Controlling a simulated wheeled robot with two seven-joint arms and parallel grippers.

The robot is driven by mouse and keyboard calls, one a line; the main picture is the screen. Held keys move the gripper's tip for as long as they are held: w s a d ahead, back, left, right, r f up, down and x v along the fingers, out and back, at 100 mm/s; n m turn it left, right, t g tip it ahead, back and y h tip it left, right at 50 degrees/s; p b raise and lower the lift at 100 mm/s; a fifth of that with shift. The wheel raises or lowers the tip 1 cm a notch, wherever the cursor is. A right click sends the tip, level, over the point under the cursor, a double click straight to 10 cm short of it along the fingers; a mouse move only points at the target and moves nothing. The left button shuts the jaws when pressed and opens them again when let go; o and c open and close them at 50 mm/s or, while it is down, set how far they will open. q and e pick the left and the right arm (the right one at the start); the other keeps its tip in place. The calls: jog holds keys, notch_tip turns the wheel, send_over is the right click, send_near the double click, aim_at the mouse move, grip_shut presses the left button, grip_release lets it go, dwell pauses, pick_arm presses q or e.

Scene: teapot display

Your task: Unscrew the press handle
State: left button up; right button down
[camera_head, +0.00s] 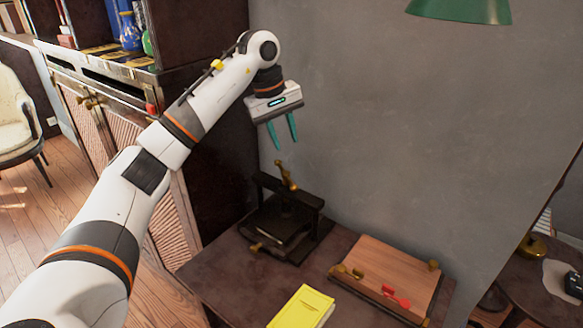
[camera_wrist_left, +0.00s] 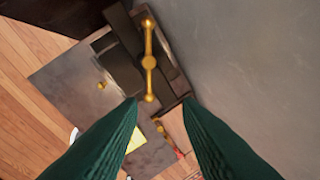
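The press (camera_head: 283,222) is a dark frame standing on a brown table, near the wall. Its brass press handle (camera_head: 285,176) sticks up from the top crossbar. In the left wrist view the handle (camera_wrist_left: 149,62) is a brass bar with knobbed ends and a round hub, seen from above. My left gripper (camera_head: 283,145) is above the handle, pointing down, with its green fingers apart and nothing between them. The fingers (camera_wrist_left: 160,100) also show apart in the left wrist view. The gripper does not touch the handle. My right gripper is not in view.
A yellow book (camera_head: 303,307) lies at the table's front. A wooden board (camera_head: 388,270) with brass fittings and a red item (camera_head: 396,297) lies to the right. A dark cabinet (camera_head: 205,120) stands left, and a grey wall (camera_head: 400,120) is behind. A green lampshade (camera_head: 460,10) hangs at upper right.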

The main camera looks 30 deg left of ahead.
aim_at(288, 178)
pick_arm(q)
jog(key=shift+y, duration=0.3)
jog(key=x, duration=0.7)
jog(key=a+x, duration=0.1)
jog(key=x, duration=0.3)
jog(key=shift+s+a+f, duration=0.1)
jog(key=shift+s+f, duration=0.05)
jog(key=shift+s, duration=0.25)
jog(key=shift+c, duration=0.5)
grip_shut()
